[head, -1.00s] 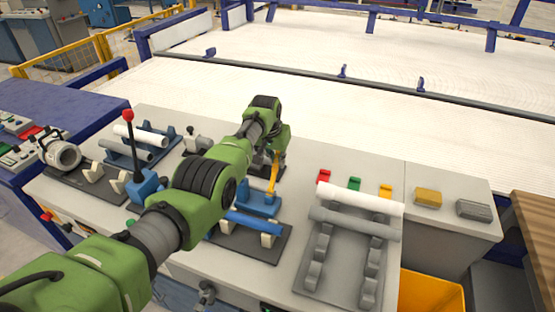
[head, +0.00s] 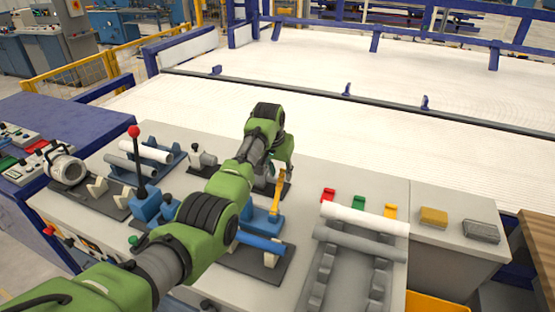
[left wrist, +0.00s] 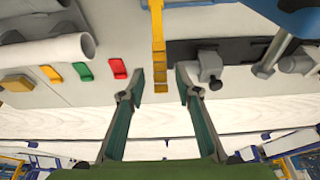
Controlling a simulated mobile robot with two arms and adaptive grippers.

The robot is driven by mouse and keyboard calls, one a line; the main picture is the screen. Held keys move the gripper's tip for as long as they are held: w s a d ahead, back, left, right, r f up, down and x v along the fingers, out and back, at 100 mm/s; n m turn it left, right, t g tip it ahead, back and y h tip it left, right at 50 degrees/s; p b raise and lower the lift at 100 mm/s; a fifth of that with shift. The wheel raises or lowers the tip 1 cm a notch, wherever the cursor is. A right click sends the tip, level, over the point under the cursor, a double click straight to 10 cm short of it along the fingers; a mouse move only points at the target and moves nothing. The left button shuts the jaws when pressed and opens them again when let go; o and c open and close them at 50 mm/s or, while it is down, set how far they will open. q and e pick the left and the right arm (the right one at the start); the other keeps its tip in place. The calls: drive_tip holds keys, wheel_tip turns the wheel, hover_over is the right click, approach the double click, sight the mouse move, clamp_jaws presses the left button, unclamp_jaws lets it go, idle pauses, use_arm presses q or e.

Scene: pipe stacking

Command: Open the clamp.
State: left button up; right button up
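The clamp has a blue body (head: 262,219) and a yellow handle (head: 276,196) that rises from it. It sits on a dark base plate, with a blue pipe (head: 262,243) at its front. My left gripper (head: 271,183) is at the upper end of the handle, partly hidden by its own wrist in the head view. In the left wrist view the fingers (left wrist: 159,78) are spread apart, with the yellow handle (left wrist: 158,42) between them and visible gaps on both sides. My right gripper is not in view.
A rack (head: 322,275) with white and grey pipes stands to the right. Red, green and yellow blocks sit behind it. A red-knobbed lever (head: 134,132) and another pipe holder stand to the left. A grey fitting (head: 203,159) is just left of my gripper.

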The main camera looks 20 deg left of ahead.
use_arm(q)
drive_tip(key=v, duration=0.7)
drive_tip(key=shift+r, duration=0.35)
drive_tip(key=shift+s+f, duration=0.1)
drive_tip(key=shift+s, duration=0.05)
